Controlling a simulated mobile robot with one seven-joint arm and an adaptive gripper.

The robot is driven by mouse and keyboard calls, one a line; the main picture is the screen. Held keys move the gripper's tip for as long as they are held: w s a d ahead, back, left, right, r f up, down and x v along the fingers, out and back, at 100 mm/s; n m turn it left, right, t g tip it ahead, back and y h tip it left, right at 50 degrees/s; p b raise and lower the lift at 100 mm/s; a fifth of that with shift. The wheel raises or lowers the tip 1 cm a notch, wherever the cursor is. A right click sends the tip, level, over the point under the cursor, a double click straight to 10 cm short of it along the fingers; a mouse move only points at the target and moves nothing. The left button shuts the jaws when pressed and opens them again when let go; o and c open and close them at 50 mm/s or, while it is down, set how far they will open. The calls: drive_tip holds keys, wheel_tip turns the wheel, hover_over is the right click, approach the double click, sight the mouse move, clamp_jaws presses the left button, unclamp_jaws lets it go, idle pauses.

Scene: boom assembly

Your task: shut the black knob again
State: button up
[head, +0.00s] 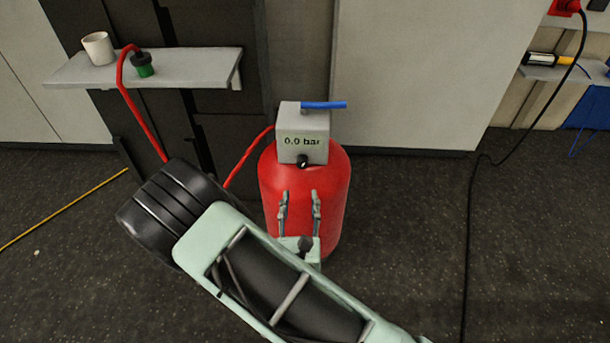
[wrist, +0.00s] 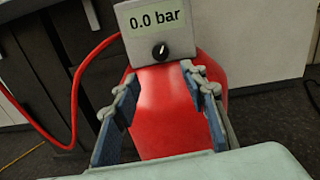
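The black knob (head: 304,161) is on the lower front of a grey box reading "0.0 bar" (head: 302,141), on top of a red cylinder (head: 335,205). In the wrist view the knob (wrist: 160,51) carries a white mark, tilted slightly right of upright. My gripper (head: 300,195) is in front of the cylinder, below the knob and apart from it. Its fingers are spread wide with nothing between them, and in the wrist view (wrist: 162,80) the knob lies beyond and above the fingertips, roughly centred.
A blue lever (head: 325,105) sticks out to the right on top of the box. A red hose (head: 246,160) runs left from the box to a green-based fitting (head: 143,66) on a shelf (head: 190,70) with a white cup (head: 98,48). A black cable (head: 470,220) hangs at right.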

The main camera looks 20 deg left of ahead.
sight(302, 166)
drive_tip(key=b+x, duration=0.2)
drive_tip(key=x, duration=0.8)
drive_tip(key=shift+w+d, duration=0.1)
drive_tip(key=shift+w, duration=0.15)
drive_tip(key=shift+c, duration=0.5)
clamp_jaws()
